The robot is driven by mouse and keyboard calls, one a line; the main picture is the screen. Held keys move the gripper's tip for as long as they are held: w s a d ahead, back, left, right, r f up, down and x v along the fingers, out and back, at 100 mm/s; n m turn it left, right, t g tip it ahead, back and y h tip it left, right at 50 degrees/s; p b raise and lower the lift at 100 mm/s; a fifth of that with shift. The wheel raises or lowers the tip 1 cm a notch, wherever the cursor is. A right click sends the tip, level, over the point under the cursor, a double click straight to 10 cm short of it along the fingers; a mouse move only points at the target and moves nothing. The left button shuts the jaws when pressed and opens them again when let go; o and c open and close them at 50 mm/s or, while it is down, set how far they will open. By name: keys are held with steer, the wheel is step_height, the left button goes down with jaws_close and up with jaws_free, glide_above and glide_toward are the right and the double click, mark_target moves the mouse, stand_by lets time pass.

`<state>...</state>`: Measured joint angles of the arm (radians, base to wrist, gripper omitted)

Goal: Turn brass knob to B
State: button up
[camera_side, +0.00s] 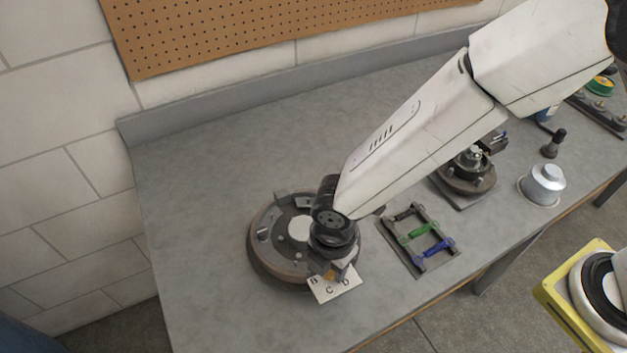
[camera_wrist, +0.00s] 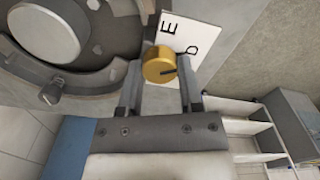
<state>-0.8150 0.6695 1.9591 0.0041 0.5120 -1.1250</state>
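The brass knob (camera_wrist: 158,65) shows in the wrist view beside a white letter card (camera_wrist: 188,30). A dark line on its face points right, toward one finger and below the letter D. The letters E and D show there; the other letters are out of sight. My gripper (camera_wrist: 158,70) is open, with one finger on each side of the knob. Small gaps seem to separate the fingers from the knob.
The knob is at the front edge of a round metal fixture (camera_side: 262,259) on the grey bench (camera_side: 200,190). A rack with green and blue handles (camera_side: 418,240), a flanged part (camera_side: 466,178) and a silver cylinder (camera_side: 545,181) stand to the right. The bench's left part is clear.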

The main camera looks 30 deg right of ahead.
steer(key=shift+m, duration=0.4)
jaws_close()
steer(key=m, duration=1.1)
steer(key=shift+d+m, duration=0.1)
steer(key=shift+m, duration=0.2)
steer(key=m, duration=1.1)
steer(key=shift+m, duration=0.3)
steer(key=o, duration=1.1)
jaws_free()
